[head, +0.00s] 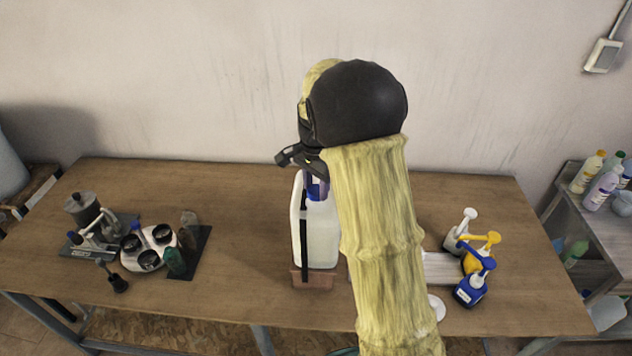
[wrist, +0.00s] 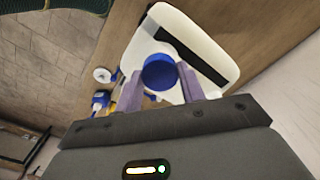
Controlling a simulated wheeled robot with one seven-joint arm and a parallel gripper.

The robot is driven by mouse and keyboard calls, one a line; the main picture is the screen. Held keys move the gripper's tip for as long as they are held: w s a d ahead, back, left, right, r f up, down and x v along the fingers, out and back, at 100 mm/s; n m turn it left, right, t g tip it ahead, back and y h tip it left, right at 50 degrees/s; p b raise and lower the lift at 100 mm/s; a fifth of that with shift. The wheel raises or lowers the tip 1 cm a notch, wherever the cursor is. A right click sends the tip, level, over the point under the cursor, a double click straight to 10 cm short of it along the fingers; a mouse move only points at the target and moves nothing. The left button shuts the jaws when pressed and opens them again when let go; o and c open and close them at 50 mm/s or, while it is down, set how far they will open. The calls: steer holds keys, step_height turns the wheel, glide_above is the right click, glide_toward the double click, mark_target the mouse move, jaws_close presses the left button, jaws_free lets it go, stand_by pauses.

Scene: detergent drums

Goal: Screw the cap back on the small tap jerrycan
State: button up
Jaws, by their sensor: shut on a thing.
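The small tap jerrycan (head: 318,240) is a white, translucent can with a black strap. It stands upright on a brown block (head: 314,278) near the middle of the table. The blue cap (wrist: 160,72) is between the purple fingers of my gripper (wrist: 160,88) in the wrist view, and the can's white top (wrist: 196,42) lies just beyond it. In the head view my gripper (head: 316,186) points down at the top of the can, shut on the blue cap. Whether the cap sits on the neck's thread is hidden.
Pump bottles, including a blue one (head: 474,290) and a yellow one (head: 482,256), stand to the right of my arm. A round tray with black cups (head: 150,247) and a grey canister (head: 84,208) are at the left. The table between tray and can is clear.

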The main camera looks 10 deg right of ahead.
steer(key=shift+s+f+m+p, duration=0.15)
steer(key=shift+m+p, duration=0.25)
steer(key=shift+m, duration=0.7)
steer(key=o, duration=0.8)
steer(key=shift+r+p, duration=0.3)
steer(key=n, duration=0.3)
steer(key=shift+n, duration=1.4)
